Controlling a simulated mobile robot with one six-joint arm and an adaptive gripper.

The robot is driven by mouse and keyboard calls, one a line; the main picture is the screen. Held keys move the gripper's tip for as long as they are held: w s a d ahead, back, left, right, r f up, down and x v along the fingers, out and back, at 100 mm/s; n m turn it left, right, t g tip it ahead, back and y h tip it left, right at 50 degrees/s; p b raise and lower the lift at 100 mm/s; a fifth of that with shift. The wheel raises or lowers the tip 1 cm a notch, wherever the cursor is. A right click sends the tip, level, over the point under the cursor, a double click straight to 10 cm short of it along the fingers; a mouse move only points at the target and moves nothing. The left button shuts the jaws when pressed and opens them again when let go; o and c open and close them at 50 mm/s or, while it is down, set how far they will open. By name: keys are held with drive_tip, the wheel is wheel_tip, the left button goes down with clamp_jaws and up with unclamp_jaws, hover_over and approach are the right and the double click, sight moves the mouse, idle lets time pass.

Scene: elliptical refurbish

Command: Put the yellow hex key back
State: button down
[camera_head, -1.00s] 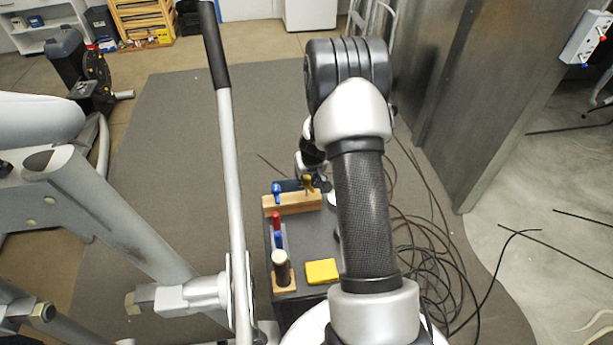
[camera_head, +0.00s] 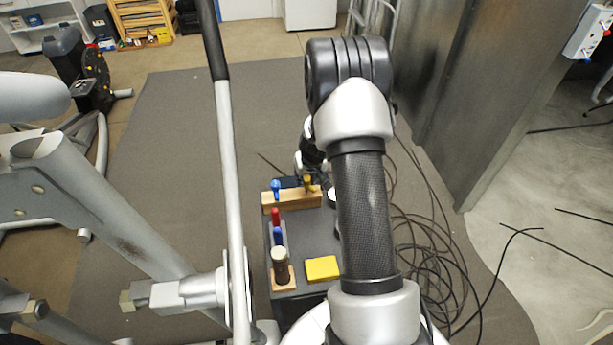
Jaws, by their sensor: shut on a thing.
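The yellow hex key (camera_head: 308,183) shows only as a small yellow handle at the right part of the wooden holder block (camera_head: 292,201). My gripper (camera_head: 309,176) is at this handle and shut on it; its fingers are small and partly hidden behind my arm. A blue-handled key (camera_head: 276,188) stands upright in the left part of the same block. I cannot tell how deep the yellow key sits in the block.
The block stands at the far end of a dark tool surface (camera_head: 310,238). Red (camera_head: 276,216) and blue handles, a brown-handled tool (camera_head: 280,265) and a yellow box (camera_head: 322,269) are nearer. A grey lever (camera_head: 229,170) rises at left. Black cables (camera_head: 430,255) lie at right.

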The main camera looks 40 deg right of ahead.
drive_tip(key=shift+f, duration=0.3)
drive_tip(key=c, duration=1.2)
unclamp_jaws()
drive_tip(key=shift+c, duration=0.2)
drive_tip(key=shift+r, duration=0.15)
drive_tip(key=v, duration=1.2)
